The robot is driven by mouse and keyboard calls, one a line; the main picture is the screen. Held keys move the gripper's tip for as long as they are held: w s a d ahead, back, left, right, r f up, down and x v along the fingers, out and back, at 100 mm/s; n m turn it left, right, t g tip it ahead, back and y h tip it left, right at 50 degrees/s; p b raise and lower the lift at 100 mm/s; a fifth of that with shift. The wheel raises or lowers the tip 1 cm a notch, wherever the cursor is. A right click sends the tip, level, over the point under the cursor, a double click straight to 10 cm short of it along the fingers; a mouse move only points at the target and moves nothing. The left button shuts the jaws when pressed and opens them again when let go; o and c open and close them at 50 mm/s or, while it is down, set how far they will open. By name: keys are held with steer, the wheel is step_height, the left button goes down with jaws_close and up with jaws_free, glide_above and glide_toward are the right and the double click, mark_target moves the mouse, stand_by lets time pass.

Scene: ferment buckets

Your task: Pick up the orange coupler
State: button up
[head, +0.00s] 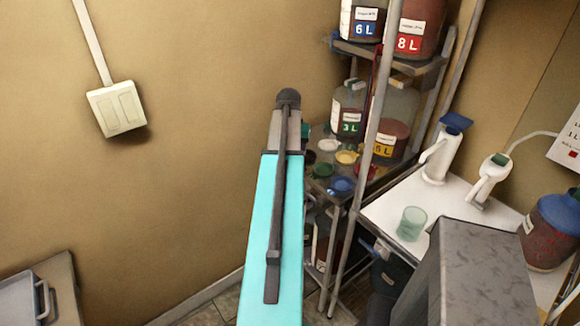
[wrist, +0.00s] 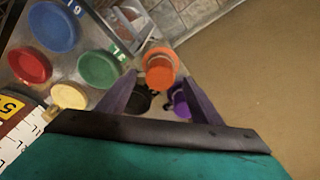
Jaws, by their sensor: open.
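The orange coupler (wrist: 160,68), a round stepped piece with a wider rim, shows in the wrist view just beyond the fingertips, roughly centred between them. My gripper (wrist: 158,79) is open, with a purple finger on either side and nothing held. I cannot tell how far the coupler lies below the fingertips. In the head view my turquoise arm reaches toward the shelf rack and hides the coupler and the fingers.
Blue (wrist: 53,27), red (wrist: 29,65), green (wrist: 99,69) and yellow (wrist: 69,96) round pieces lie left of the coupler. A black piece (wrist: 138,100) and a purple piece (wrist: 181,101) sit close by, between the fingers. A rack post (head: 372,130) stands right of my arm.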

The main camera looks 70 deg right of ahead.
steer(key=shift+w+d+f+p, duration=0.15)
steer(key=shift+f+p, duration=0.45)
steer(key=shift+f, duration=1.05)
steer(key=shift+c, duration=0.5)
steer(key=c, duration=1.1)
steer(key=shift+d+r, duration=0.1)
steer(key=shift+r, duration=0.15)
steer(key=shift+c, duration=0.2)
steer(key=shift+r+b, duration=1)
steer(key=shift+r, duration=0.35)
steer(key=shift+s+a+r, duration=0.15)
steer(key=shift+s+a, duration=0.05)
steer(key=shift+a, duration=0.05)
steer(key=s+a+b, duration=0.2)
steer(key=s+a, duration=0.2)
steer(key=a, duration=0.2)
steer(key=s+a+r+b, duration=0.1)
steer(key=s+a+b, duration=0.2)
steer(key=a, duration=0.4)
steer(key=shift+s+r, duration=0.25)
steer(key=shift+s, duration=0.55)
